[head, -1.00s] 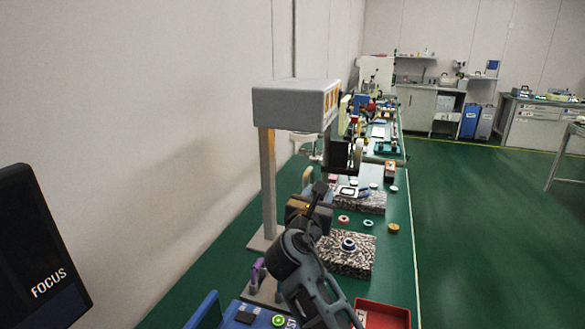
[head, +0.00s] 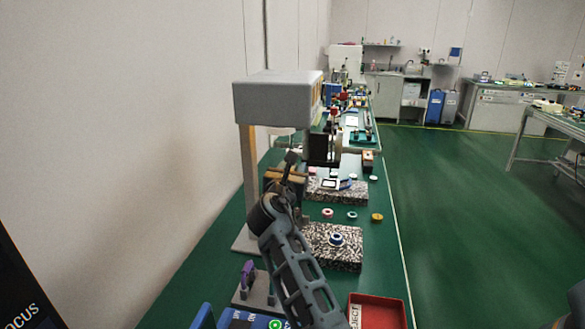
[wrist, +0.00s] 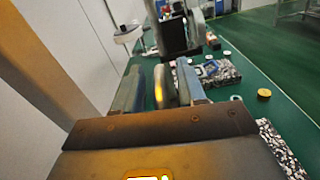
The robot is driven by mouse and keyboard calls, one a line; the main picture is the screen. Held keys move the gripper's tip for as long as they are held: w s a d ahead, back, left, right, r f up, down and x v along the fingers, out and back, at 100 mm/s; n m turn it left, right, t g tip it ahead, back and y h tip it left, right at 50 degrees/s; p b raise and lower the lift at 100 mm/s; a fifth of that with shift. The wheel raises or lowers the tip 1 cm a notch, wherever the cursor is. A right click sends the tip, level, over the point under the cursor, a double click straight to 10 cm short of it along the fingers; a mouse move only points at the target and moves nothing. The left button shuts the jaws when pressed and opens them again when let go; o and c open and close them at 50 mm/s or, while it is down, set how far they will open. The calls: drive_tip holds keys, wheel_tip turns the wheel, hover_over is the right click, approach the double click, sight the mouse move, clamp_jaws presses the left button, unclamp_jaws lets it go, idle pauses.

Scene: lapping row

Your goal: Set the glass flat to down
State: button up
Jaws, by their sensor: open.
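I cannot identify the glass flat for sure. A dark upright square panel (head: 321,149) stands under the front of a grey hood (head: 277,99) on a post and may be it. A dark shape also shows at the top of the wrist view (wrist: 173,33). My gripper (head: 290,160) is beside the hood's post, short of the panel in the head view. In the wrist view its two fingers (wrist: 160,86) are apart. A thin upright piece with a yellow glow shows between them; I cannot tell what it is or whether it is touched.
A speckled block (head: 333,258) with a ring on it lies right of my arm. Small coloured rings and a yellow disc (head: 377,217) lie on the green bench. A red tray (head: 377,311) is at the near right. A purple item (head: 248,275) stands at left. Open floor is right.

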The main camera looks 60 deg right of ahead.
drive_tip(key=shift+d, duration=0.15)
drive_tip(key=shift+c, duration=0.3)
drive_tip(key=shift+w, duration=0.1)
clamp_jaws()
